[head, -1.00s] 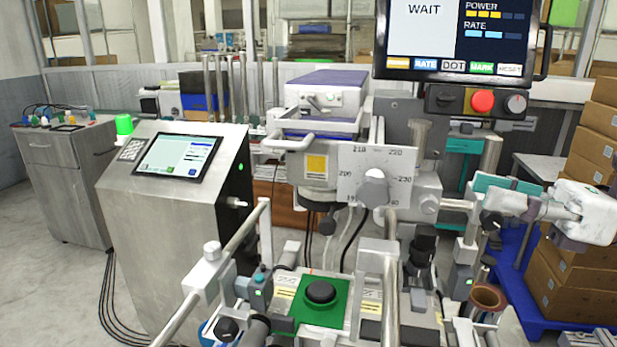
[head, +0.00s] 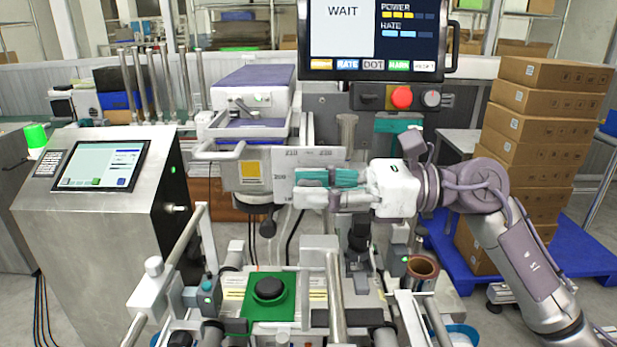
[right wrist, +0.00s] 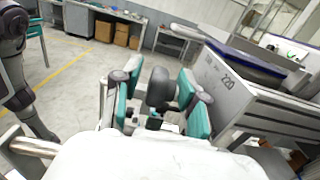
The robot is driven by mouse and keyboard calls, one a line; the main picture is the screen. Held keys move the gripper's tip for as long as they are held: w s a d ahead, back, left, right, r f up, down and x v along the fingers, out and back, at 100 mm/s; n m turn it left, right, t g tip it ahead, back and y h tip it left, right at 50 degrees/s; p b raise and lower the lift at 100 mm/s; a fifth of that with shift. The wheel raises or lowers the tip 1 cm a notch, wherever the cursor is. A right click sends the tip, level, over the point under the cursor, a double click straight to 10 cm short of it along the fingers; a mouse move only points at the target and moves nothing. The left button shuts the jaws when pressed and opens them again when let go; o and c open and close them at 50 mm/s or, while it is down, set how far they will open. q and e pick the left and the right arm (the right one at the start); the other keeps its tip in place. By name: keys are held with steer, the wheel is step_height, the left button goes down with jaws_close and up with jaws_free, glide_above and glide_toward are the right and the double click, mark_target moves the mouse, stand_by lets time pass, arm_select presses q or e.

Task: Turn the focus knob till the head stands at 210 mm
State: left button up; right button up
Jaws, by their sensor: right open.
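The focus knob (right wrist: 160,88) is a dark grey round knob; it shows between my right gripper's fingers in the right wrist view and is hidden behind that gripper in the head view. The white scale plate (head: 283,163) behind it carries marks such as 200, 210 and 220; it also shows in the right wrist view (right wrist: 222,82). I cannot read the knob's setting. My right gripper (head: 298,187) is open, its teal-padded fingers on either side of the knob; whether they touch it I cannot tell. The head (head: 252,90) has a blue-purple top. My left gripper is out of view.
A screen reading WAIT (head: 378,38) hangs above, over a red button (head: 401,97). Below is a green fixture (head: 268,310) with a black puck (head: 269,289). A console (head: 95,220) stands left; stacked cartons (head: 545,135) stand right, behind my right arm.

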steer(key=shift+a, duration=0.4)
steer(key=shift+c, duration=0.4)
steer(key=shift+w+f, duration=0.1)
jaws_close()
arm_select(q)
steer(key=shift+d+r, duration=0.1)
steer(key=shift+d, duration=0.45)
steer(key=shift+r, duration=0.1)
arm_select(e)
steer(key=shift+h+p, duration=0.3)
steer(key=shift+p, duration=0.05)
steer(key=shift+a+r+h+p, duration=0.1)
steer(key=shift+r+h+p, duration=0.1)
steer(key=shift+h+p, duration=0.7)
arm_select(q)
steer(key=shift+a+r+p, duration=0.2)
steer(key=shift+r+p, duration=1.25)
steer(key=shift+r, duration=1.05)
arm_select(e)
steer(key=shift+a+f+h, duration=0.1)
steer(key=shift+h, duration=1)
steer(key=shift+a+f+h, duration=0.1)
steer(key=shift+h, duration=1)
